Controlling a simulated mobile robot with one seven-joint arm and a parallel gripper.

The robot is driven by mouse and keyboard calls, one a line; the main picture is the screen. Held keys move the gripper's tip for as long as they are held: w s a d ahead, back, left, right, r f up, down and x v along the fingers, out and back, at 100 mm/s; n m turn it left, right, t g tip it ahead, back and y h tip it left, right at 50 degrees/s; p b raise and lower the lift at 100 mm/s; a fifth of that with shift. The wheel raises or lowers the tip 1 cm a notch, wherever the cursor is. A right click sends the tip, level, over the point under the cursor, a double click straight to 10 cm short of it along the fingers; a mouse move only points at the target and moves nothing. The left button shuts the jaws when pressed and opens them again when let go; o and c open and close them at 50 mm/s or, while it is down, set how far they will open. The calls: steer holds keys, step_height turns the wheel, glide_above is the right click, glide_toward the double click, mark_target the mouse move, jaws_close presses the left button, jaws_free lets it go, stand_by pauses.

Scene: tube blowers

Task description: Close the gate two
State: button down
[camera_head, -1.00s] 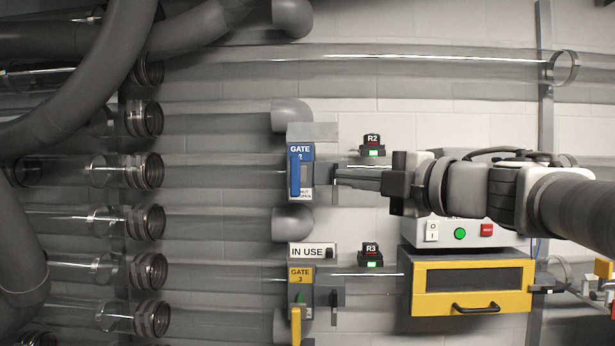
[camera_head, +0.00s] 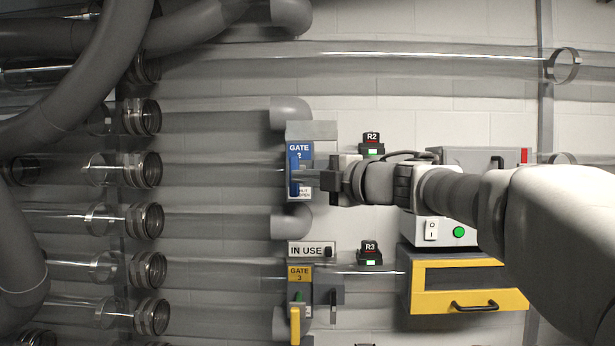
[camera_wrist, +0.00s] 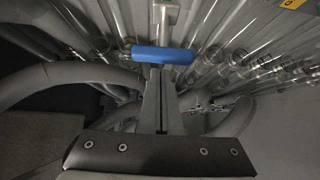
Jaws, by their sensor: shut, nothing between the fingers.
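Gate two is a grey block with a blue "GATE 2" label (camera_head: 299,151) on the clear tube in the head view. Its blue handle (camera_head: 294,172) stands upright on the front of the block. It also shows as a blue bar (camera_wrist: 163,55) in the wrist view. My gripper (camera_head: 303,188) is at the handle's right side, near its lower half. In the wrist view my shut, empty fingers (camera_wrist: 162,82) point at the middle of the blue bar and meet its edge in the picture. I cannot tell whether they touch it.
Gate three (camera_head: 300,275) with a yellow handle (camera_head: 295,325) and an "IN USE" sign (camera_head: 311,251) is below. A yellow-fronted drawer (camera_head: 465,287) is to the right. Clear tubes fill the left.

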steer(key=shift+w, duration=0.4)
steer(key=w+p, duration=0.6)
steer(key=w, duration=0.3)
steer(key=shift+w+d+r, duration=0.15)
steer(key=shift+w+d, duration=0.05)
steer(key=shift+d, duration=0.05)
steer(key=shift+s, duration=0.1)
